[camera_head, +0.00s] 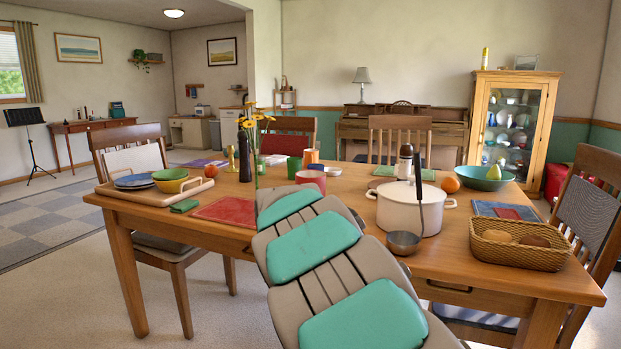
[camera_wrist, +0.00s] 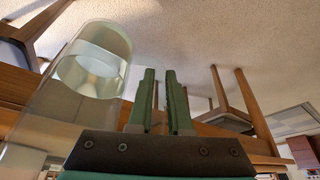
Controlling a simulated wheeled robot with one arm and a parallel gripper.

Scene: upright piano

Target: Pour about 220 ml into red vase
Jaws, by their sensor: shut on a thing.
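A clear glass vessel (camera_wrist: 112,55) fills the left of the wrist view, with clear liquid inside. It stands tilted in that picture, close beside my fingers. My gripper (camera_wrist: 163,78) has its green fingers close together, shut on a thin part of the vessel that is hard to make out. In the head view my arm hides the gripper and the vessel. A red, cup-like vessel (camera_head: 311,180) stands on the table just behind my arm, its lower part partly covered. It may be the red vase; I cannot see inside it.
The wooden table (camera_head: 360,205) is crowded. A green cup (camera_head: 294,167), an orange cup (camera_head: 311,157), yellow flowers (camera_head: 254,118) and a dark bottle (camera_head: 244,157) stand near the red vessel. A white pot (camera_head: 410,212) with a ladle and a bread basket (camera_head: 520,255) are on the right.

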